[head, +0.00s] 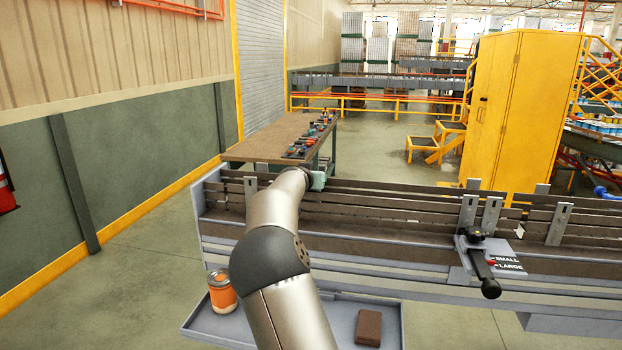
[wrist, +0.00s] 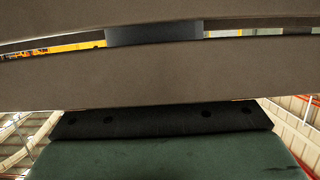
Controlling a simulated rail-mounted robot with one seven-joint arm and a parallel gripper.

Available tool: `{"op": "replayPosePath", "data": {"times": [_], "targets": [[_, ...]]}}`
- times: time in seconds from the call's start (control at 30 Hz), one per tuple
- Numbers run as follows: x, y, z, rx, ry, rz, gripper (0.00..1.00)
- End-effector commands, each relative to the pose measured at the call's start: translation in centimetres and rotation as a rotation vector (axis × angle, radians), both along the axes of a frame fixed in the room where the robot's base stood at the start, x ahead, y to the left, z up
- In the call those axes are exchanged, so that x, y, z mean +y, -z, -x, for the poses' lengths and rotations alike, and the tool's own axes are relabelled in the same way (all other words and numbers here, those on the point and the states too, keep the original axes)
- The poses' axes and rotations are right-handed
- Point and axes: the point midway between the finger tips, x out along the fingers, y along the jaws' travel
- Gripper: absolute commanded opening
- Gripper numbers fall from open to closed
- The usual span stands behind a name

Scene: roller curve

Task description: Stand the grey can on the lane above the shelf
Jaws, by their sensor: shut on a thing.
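My arm reaches over the front of the lane (head: 400,232), a long run of brown rails on grey side plates. My gripper (head: 317,181) shows as a small pale green-grey part at the far rails, just right of my wrist. It is shut, but its fingertips and what they hold are hidden. I cannot make out the grey can in either view. In the wrist view, brown rails (wrist: 160,75) cross close in front, above a dark bar with holes and a green surface. The shelf (head: 205,322) is a grey tray low in front of the lane.
An orange can with a grey top (head: 222,292) stands on the shelf's left side. A brown block (head: 368,328) lies on its right. Upright brackets (head: 489,217) and a black lever (head: 482,270) stand along the lane to the right. A workbench (head: 265,138) is behind.

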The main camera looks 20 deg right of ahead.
Motion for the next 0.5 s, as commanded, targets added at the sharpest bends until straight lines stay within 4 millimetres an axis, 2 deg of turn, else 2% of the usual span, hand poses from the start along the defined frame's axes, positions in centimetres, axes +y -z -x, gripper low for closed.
{"op": "replayPosePath", "data": {"times": [0.47,0.5], "targets": [[-0.03,0.82,0.03,-0.003,0.001,0.000,0.34],[-0.04,0.84,0.04,-0.002,0.001,-0.001,0.67]]}}
